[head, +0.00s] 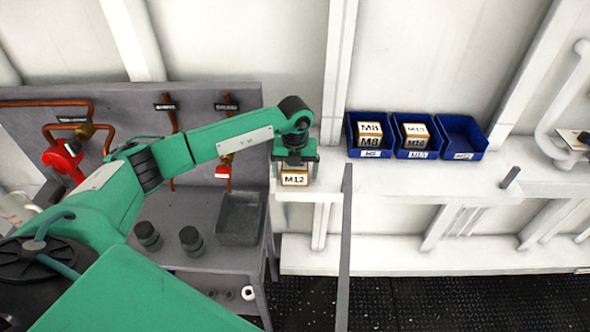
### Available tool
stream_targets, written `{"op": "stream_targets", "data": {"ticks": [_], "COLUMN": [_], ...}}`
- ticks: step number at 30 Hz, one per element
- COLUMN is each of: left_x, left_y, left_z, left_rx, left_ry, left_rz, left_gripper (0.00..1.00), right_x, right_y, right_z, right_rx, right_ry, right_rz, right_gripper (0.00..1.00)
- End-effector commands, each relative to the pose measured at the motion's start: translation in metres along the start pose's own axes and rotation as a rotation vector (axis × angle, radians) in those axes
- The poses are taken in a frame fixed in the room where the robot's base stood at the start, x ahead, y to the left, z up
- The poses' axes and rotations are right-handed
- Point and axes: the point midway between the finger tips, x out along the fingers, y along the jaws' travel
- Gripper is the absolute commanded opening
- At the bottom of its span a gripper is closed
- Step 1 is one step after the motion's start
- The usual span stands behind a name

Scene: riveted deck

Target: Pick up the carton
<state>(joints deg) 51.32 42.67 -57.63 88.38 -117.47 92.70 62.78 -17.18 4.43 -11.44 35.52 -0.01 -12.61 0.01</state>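The carton (294,179), a small brown and white box marked M12, is at the left end of the white shelf (400,180). My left gripper (295,168) points down over it, with a finger at each side of the carton. I cannot tell whether the fingers touch it, or whether the carton rests on the shelf or hangs just above it. My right gripper is not in view.
Three blue bins stand on the shelf: one with M8 cartons (369,130), one with M10 cartons (415,130), and an empty one (461,138). A grey post (345,250) stands right of the gripper. A grey bench with pipes, valves and a grey tray (240,220) is left.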

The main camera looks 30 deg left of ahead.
Motion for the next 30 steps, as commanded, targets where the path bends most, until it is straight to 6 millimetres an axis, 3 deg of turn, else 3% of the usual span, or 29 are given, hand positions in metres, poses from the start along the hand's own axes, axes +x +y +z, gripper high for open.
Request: {"op": "stream_targets", "data": {"ticks": [1, 8, 20, 26, 30], "left_x": [0.000, -0.001, -0.009, -0.040, -0.079], "left_y": [0.000, 0.000, 0.000, -0.001, -0.001], "left_z": [0.000, 0.000, 0.001, 0.002, 0.002], "left_rx": [0.000, -0.001, -0.001, 0.000, 0.000], "left_ry": [0.000, -0.001, -0.004, -0.007, -0.009], "left_rz": [0.000, -0.001, -0.002, -0.004, -0.005], "left_gripper": [0.80, 0.37, 0.37, 0.37, 0.37], "right_x": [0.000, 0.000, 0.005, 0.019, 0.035], "right_y": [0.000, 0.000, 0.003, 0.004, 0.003], "right_z": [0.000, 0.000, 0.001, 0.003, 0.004], "right_rx": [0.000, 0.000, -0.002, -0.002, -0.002], "right_ry": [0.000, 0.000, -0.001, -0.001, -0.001], "right_rz": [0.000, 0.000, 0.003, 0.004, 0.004], "right_gripper": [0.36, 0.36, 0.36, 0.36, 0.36]}}
